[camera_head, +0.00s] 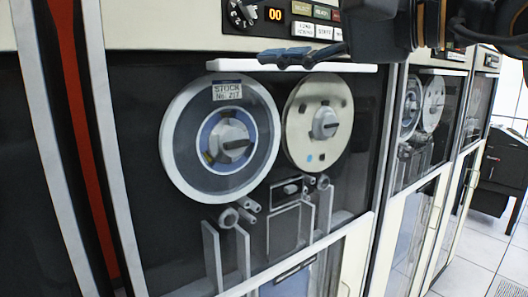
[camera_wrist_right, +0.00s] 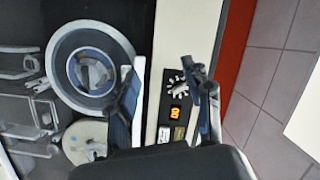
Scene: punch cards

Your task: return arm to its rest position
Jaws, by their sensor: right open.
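My right arm comes in from the upper right in the head view. Its dark gripper (camera_head: 285,57) is in front of the pale ledge (camera_head: 335,67) above the tape reels, below the control panel. In the right wrist view the two fingers of the gripper (camera_wrist_right: 165,80) are apart, with nothing held between them. The knob and the orange "00" display show near the right finger there. I cannot tell whether the gripper touches the cabinet. My left gripper is not in view.
The tape cabinet carries a left reel (camera_head: 170,135) labelled "STOCK No. 217" and a right reel (camera_head: 302,130). Its panel has a knob (camera_head: 241,14), a display (camera_head: 274,14) and several buttons. More cabinets stand to the right, with tiled floor (camera_head: 470,275) beside them.

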